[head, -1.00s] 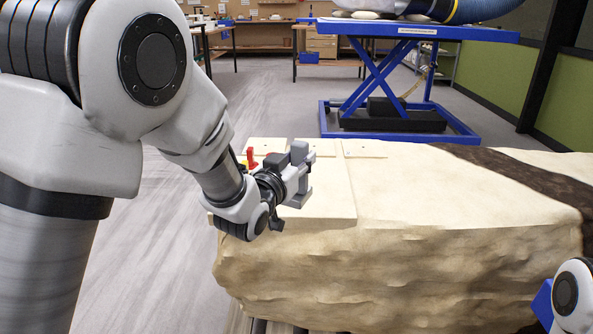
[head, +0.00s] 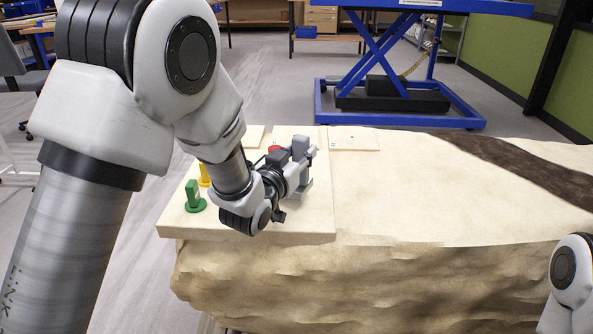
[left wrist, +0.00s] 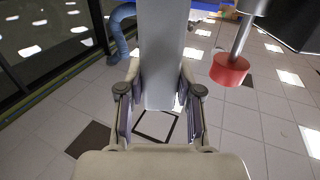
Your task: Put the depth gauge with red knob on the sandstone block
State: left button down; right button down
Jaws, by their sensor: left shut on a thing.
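The sandstone block (head: 430,215) is large, pale and rough-sided, with a dark brown band across its top. My left gripper (head: 300,168) is shut on the grey body (head: 304,189) of the depth gauge, over the board at the block's left end. In the left wrist view, the grey body (left wrist: 162,60) is between the fingers of my left gripper (left wrist: 160,105). The red knob (left wrist: 230,69) on its metal rod shows at upper right, and red (head: 275,149) also shows behind the wrist in the head view. I cannot tell whether the gauge touches the board. My right gripper is out of view.
A pale flat board (head: 310,222) lies at the block's left end. A green-topped piece (head: 195,197) and a yellow one (head: 204,175) stand on it. A thin pale plate (head: 353,139) lies at the back. The block's middle is clear. A blue lift table (head: 390,75) stands behind.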

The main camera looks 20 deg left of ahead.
pick_arm(q)
notch_tip(320, 180, down, 3)
jog(key=shift+f+b, duration=0.1)
jog(key=shift+b, duration=0.35)
jog(key=c, duration=0.8)
grip_release()
jog(key=shift+f, duration=0.1)
jog(key=shift+s, duration=0.1)
jog(key=shift+s, duration=0.1)
jog(key=s+p, duration=0.2)
jog(key=s, duration=0.2)
jog(key=s+a+p, duration=0.1)
jog(key=s, duration=0.2)
jog(key=s+p, duration=0.2)
jog(key=s, duration=0.2)
jog(key=shift+s+a+p, duration=0.2)
jog(key=shift+s+p, duration=0.1)
jog(key=shift+s, duration=0.05)
